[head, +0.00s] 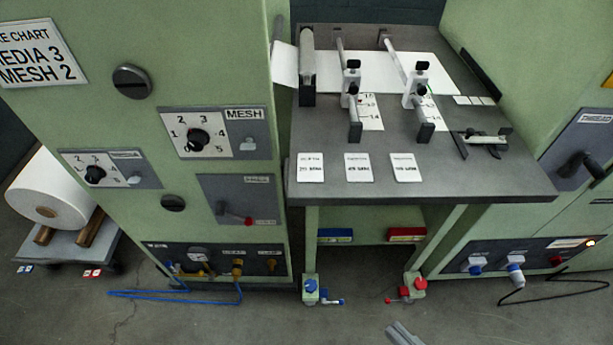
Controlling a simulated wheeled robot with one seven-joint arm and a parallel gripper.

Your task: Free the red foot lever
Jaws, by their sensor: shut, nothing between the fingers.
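The red foot lever (413,287) is low at the foot of the table's right front leg, near the floor. It shows a red knob-like body with a thin red-tipped bar sticking out to its left. What holds it is too small to tell. My gripper (399,328) shows only as a grey tip at the bottom edge of the head view. It is shut and empty, below and slightly left of the red lever, and appears apart from it in the picture.
A matching blue lever (311,287) sits at the left front leg. Blue (335,236) and red (406,235) boxes are under the grey worktable (440,187). A blue hose (175,294) and a black cable (545,290) lie on the floor at either side. Floor between the legs looks clear.

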